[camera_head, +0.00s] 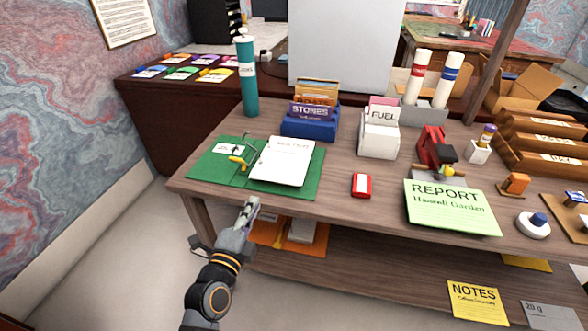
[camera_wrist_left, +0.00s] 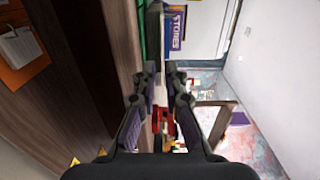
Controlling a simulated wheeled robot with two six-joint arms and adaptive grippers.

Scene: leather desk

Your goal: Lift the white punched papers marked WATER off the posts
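The white punched papers (camera_head: 283,165) lie flat on the right half of an open green ring binder (camera_head: 312,183) on the desk. Their heading is too blurred to read surely. Metal posts (camera_head: 249,148) stand at the papers' left edge, by a yellow lever (camera_head: 238,162); whether the papers sit around them is too small to tell. My left gripper (camera_head: 250,209) is in front of the desk's front edge, below and apart from the binder. In the left wrist view its fingers (camera_wrist_left: 161,74) have a narrow gap with nothing held between them. My right gripper is not in view.
Behind the binder stand a teal tube (camera_head: 248,85), a blue STONES card box (camera_head: 310,128) and a white FUEL box (camera_head: 378,141). An orange folder (camera_head: 267,233) lies on the lower shelf.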

